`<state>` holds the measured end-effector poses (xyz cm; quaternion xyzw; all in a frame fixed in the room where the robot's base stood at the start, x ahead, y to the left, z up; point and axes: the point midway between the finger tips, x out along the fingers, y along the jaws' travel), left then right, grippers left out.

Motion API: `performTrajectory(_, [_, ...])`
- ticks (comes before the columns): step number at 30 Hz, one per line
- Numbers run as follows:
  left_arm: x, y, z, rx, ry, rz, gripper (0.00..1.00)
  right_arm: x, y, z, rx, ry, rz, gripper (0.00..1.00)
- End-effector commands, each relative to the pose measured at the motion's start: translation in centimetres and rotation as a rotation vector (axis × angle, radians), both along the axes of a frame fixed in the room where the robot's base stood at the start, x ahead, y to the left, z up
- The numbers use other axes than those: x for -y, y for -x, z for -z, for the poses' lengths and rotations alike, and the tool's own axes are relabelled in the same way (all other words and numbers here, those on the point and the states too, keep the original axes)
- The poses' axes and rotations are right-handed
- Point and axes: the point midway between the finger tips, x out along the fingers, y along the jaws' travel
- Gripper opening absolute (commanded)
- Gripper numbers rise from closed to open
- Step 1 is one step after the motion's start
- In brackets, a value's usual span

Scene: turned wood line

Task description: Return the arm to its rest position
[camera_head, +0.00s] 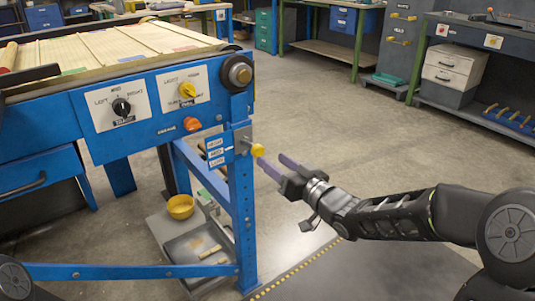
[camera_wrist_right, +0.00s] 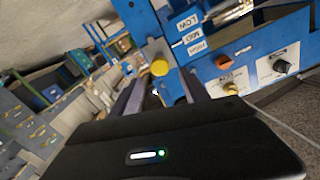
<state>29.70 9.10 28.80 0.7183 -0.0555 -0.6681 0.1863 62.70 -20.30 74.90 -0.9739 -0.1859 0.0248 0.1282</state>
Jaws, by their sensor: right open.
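My right arm reaches in from the right in the head view. Its right gripper (camera_head: 271,160) is open, with two purple-grey fingers pointing at the blue machine (camera_head: 155,75). The yellow knob (camera_head: 257,150) on the height plate of the machine's leg is just ahead of the fingertips. In the right wrist view the yellow knob (camera_wrist_right: 159,67) shows between and beyond the spread fingers of the right gripper (camera_wrist_right: 160,88). Nothing is seen held. Whether a finger touches the knob cannot be told. My left gripper is not in view.
The machine's panel has a black dial (camera_head: 122,107), a yellow dial (camera_head: 187,90) and an orange knob (camera_head: 192,124). A yellow bowl (camera_head: 181,207) stands low beneath. A dark workbench (camera_head: 480,50) and drawers stand behind. The floor (camera_head: 330,120) between is clear.

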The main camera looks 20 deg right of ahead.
Motion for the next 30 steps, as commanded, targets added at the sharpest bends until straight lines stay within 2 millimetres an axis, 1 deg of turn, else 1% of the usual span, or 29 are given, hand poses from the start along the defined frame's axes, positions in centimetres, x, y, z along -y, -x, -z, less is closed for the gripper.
performTrajectory(3, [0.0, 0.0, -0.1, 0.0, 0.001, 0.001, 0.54, 0.1, 0.4, 0.0, 0.0, 0.0, 0.0, 0.53])
performTrajectory(13, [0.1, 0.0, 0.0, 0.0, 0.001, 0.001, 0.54, 0.2, 0.3, 0.2, 0.001, 0.023, 0.001, 0.53])
performTrajectory(14, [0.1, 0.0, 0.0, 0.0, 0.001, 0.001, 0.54, 0.3, 0.3, 0.4, -0.004, 0.036, 0.009, 0.53])
performTrajectory(17, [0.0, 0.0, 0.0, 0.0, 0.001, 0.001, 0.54, 1.6, 0.3, 2.8, -0.071, 0.066, 0.07, 0.53])
performTrajectory(20, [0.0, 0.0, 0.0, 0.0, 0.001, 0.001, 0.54, 2.2, 0.8, 7.6, -0.192, 0.065, 0.114, 0.53])
performTrajectory(21, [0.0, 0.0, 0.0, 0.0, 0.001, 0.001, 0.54, 2.1, 1.2, 10.0, -0.252, 0.062, 0.127, 0.53])
performTrajectory(23, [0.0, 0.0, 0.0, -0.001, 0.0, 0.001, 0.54, 1.6, 2.3, 14.1, -0.356, 0.056, 0.139, 0.53])
performTrajectory(24, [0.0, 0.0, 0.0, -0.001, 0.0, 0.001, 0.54, 1.1, 3.2, 17.0, -0.43, 0.051, 0.144, 0.53])
performTrajectory(26, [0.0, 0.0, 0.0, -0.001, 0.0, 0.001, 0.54, 0.2, 5.1, 21.5, -0.549, 0.046, 0.145, 0.53])
performTrajectory(27, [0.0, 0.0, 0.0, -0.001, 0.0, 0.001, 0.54, -0.6, 6.7, 24.4, -0.63, 0.041, 0.143, 0.53])
performTrajectory(29, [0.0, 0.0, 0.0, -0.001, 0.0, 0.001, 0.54, -1.9, 9.4, 28.4, -0.75, 0.037, 0.134, 0.53])
performTrajectory(30, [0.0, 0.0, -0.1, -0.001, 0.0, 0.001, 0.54, -2.8, 11.3, 30.9, -0.827, 0.035, 0.126, 0.53])
